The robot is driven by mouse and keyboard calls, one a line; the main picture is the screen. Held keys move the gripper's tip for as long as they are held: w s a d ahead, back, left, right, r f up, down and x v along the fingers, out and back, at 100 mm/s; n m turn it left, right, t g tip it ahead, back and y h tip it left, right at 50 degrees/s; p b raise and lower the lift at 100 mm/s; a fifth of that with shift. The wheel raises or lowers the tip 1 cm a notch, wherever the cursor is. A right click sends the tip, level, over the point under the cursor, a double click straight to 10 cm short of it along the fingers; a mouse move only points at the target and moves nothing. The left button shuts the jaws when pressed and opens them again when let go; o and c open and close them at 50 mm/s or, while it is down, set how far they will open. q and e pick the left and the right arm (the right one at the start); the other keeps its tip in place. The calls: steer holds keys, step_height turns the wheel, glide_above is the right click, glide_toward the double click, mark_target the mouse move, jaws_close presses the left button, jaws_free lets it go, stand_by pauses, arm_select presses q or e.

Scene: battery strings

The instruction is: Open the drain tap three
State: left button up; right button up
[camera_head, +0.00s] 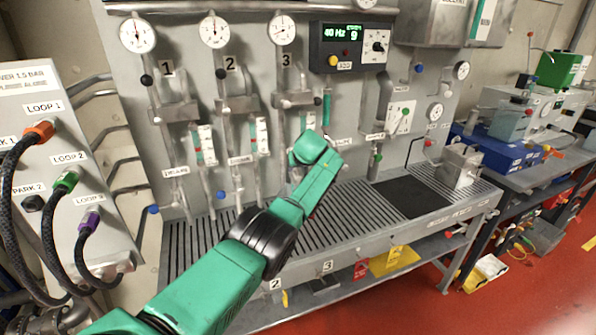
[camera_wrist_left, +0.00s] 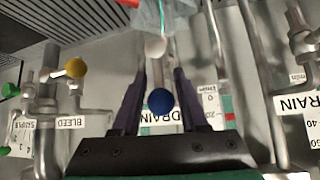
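Column 3 (camera_head: 286,100) stands on the grey panel, with its gauge above and a sight tube below. My green left arm reaches up to its lower part and hides it in the head view, including any blue tap there. In the left wrist view my left gripper (camera_wrist_left: 160,74) has its two dark fingers apart. A blue ball knob (camera_wrist_left: 160,101) lies between them, with a gap to each finger. My right gripper is out of view.
Blue knobs of column 1 (camera_head: 153,209) and column 2 (camera_head: 221,194) are left of my arm. The wrist view shows a yellow knob (camera_wrist_left: 76,68) by a BLEED label (camera_wrist_left: 71,122), and a white ball (camera_wrist_left: 155,46) beyond the blue one. A slatted bench (camera_head: 355,210) lies below.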

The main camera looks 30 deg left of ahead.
arm_select(q)
steer(key=shift+d+f, duration=0.1)
steer(key=shift+f, duration=0.2)
steer(key=shift+v, duration=0.75)
steer(key=b+v, duration=0.4)
steer(key=v, duration=0.9)
steer(key=shift+r, duration=0.2)
